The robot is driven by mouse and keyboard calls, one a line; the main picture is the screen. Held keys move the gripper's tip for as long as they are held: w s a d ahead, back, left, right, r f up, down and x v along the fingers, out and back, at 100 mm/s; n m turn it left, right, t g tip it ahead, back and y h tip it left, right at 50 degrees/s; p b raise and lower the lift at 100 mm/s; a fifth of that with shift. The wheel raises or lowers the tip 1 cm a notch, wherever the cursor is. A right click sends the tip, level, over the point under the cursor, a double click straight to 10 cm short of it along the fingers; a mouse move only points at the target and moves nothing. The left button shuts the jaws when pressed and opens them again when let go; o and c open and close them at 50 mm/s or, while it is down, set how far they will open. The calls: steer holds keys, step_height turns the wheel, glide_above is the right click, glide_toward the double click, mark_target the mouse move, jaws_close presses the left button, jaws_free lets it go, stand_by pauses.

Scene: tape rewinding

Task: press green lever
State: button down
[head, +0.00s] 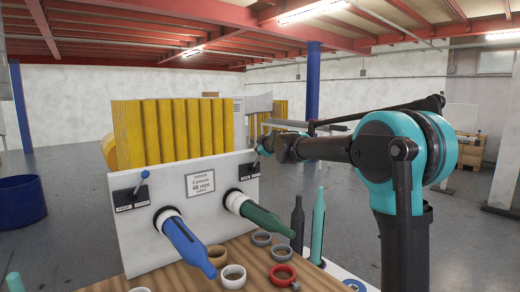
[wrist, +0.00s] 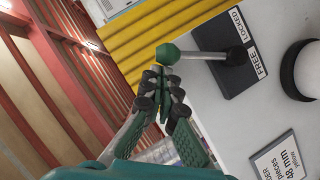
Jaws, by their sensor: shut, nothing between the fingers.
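The green lever has a green knob (wrist: 168,54) on a grey rod, standing out from a black plate (wrist: 235,52) marked LOCKED and FREE. In the head view this plate (head: 247,170) is at the right of the white panel (head: 140,235), and the knob (head: 255,164) is small and partly covered by my gripper. My gripper (head: 261,148) is at the panel's upper right. In the wrist view my gripper (wrist: 163,85) is shut and empty, its fingertips right beside the knob; I cannot tell whether they touch it.
A blue-knobbed lever (head: 145,175) is at the panel's left. A blue bottle-shaped piece (head: 185,245) and a green one (head: 260,217) stick out from the panel. Rings, including a red one (head: 283,276), and upright pieces stand on the wooden table below. Yellow corrugated sheeting (head: 175,130) rises behind.

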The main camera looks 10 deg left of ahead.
steer(key=shift+w+d, duration=0.25)
stand_by(0.5)
steer(key=s+d+r, duration=0.2)
steer(key=s+r, duration=0.3)
steer(key=s, duration=0.5)
steer(key=shift+r, duration=0.4)
